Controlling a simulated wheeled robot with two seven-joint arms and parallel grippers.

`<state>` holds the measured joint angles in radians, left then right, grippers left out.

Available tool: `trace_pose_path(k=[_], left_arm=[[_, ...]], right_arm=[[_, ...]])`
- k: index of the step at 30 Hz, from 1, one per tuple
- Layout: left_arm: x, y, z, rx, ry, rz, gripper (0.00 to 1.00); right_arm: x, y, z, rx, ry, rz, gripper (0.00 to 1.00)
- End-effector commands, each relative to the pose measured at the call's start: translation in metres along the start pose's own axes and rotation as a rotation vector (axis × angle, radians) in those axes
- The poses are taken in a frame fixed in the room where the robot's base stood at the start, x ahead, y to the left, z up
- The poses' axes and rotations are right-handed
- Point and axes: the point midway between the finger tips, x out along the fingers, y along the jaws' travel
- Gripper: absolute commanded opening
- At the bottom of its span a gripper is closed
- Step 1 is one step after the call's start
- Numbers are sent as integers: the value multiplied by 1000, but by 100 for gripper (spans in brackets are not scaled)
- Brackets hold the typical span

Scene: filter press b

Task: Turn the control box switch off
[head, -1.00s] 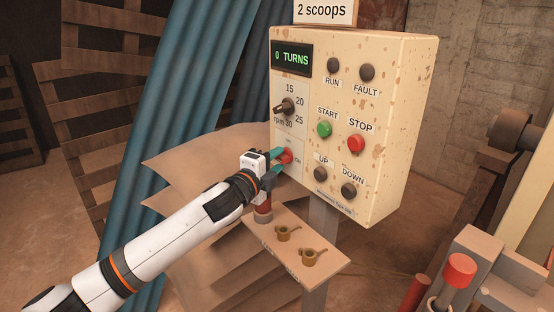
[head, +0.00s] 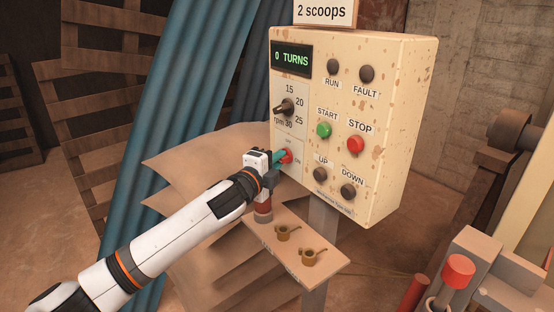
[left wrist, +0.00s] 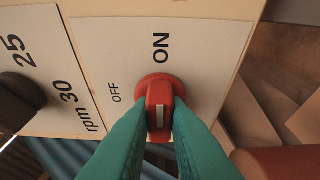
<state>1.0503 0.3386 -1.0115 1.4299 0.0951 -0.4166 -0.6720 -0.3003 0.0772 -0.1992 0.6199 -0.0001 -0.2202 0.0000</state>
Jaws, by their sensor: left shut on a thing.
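The control box (head: 392,120) is a cream, rust-spotted panel on a post. Its red rotary switch (head: 287,156) sits low on the left of the face. My left gripper (head: 279,158) reaches it from the left with teal fingers. In the left wrist view the fingers (left wrist: 159,124) are shut on the sides of the red switch (left wrist: 160,88). The switch's grip bar, with a white line, stands upright in that view, in line with the ON label (left wrist: 161,47). The OFF label (left wrist: 114,92) is to its left. My right gripper is not in view.
The rpm dial (head: 286,107) is just above the switch; START (head: 324,130) and STOP (head: 355,144) buttons are to the right. The display (head: 292,58) reads 0 TURNS. A small shelf (head: 325,268) with two brass scoops lies below my gripper.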

Motion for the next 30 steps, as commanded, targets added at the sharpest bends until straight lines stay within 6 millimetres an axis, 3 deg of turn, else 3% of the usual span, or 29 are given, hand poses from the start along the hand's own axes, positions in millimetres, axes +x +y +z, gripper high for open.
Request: trace_pose_path(k=[8,21,25,30], left_arm=[[0,9,0,-133,1,-59,0],[0,11,-2,-505,4,-213,0],[0,9,-2,-619,4,-259,0],[1,6,-3,-766,4,-319,0]], right_arm=[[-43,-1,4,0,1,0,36],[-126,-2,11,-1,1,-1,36],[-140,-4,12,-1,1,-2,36],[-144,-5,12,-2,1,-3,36]])
